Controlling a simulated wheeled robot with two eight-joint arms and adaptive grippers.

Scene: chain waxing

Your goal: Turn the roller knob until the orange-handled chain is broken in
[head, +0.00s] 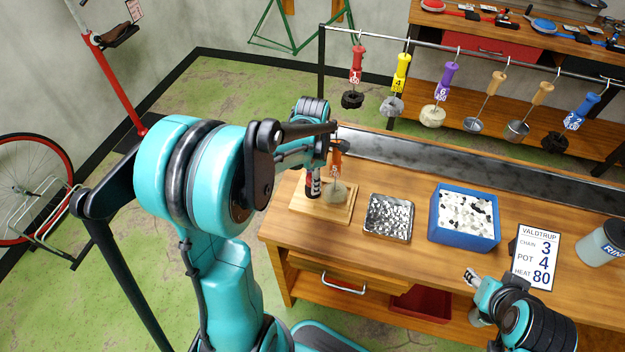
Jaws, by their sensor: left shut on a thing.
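My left gripper (314,176) reaches down at the wooden roller board (342,213) on the left end of the bench. It is shut on the small red and black roller knob (312,190); my arm partly hides the grip. The orange-handled chain (337,160) stands just right of it, its handle upright and its pale round lower part (334,192) at the board. How the chain sits in the rollers is too small to tell. My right gripper (471,278) is over the bench's front edge, away from the board; its opening is unclear.
A foil-like tray (389,218), a blue bin of white and dark pieces (465,238), a sign (536,258) and a rinse jar (606,243) stand to the right. Several handled tools hang from a rail (430,43) behind. A metal channel (450,172) runs along the bench's back.

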